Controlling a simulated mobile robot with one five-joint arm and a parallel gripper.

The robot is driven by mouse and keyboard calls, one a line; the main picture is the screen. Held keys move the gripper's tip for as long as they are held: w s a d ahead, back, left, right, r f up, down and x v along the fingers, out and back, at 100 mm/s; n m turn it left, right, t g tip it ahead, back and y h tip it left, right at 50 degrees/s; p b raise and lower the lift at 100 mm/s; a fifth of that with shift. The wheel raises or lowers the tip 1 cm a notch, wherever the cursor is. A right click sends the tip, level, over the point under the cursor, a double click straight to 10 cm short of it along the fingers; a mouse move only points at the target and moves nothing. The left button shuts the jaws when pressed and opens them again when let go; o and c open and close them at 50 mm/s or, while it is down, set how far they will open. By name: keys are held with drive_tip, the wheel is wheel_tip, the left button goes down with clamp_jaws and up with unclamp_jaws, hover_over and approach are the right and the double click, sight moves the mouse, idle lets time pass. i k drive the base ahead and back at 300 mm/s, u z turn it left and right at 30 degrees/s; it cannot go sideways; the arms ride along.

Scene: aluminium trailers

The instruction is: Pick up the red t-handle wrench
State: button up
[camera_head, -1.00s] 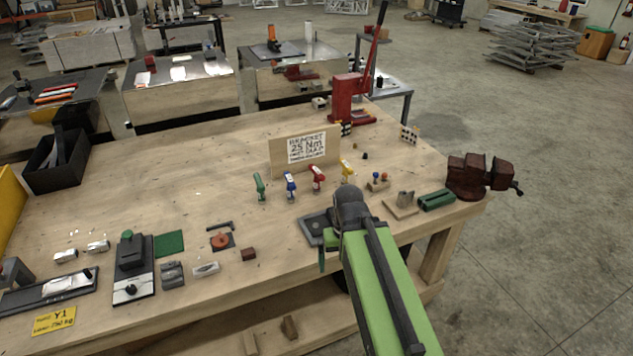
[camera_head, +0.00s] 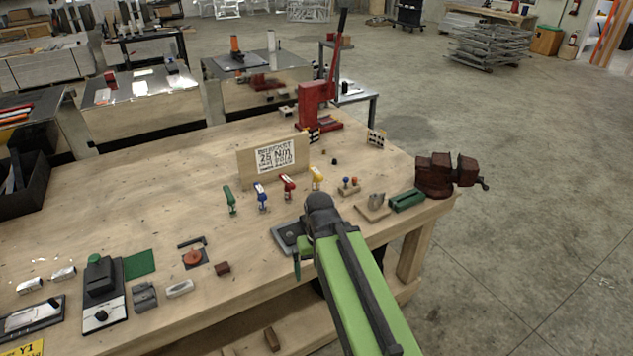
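The red t-handle wrench (camera_head: 287,187) stands upright on the wooden workbench (camera_head: 150,215), in a row in front of a sign. The blue wrench (camera_head: 262,196) and the green wrench (camera_head: 230,199) stand to its left. The yellow wrench (camera_head: 317,178) stands to its right. My green arm reaches in from the lower right, and its dark end is just in front of the row, apart from the red wrench. My gripper (camera_head: 304,258) shows only in small part beside the arm; its fingertips are not clear.
A red press (camera_head: 317,105) is at the back, and a dark red vise (camera_head: 445,174) is at the right corner. A dark plate (camera_head: 288,238) lies beside my arm. The bench's left middle is clear.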

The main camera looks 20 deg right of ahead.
sight(290, 186)
drive_tip(key=u, duration=0.35)
drive_tip(key=k, duration=0.9)
drive_tip(key=z, duration=0.25)
drive_tip(key=i, duration=0.95)
drive_tip(key=z, duration=0.05)
drive_tip(key=k, duration=0.6)
drive_tip(key=z, duration=0.35)
drive_tip(key=i, duration=0.9)
drive_tip(key=z, duration=0.1)
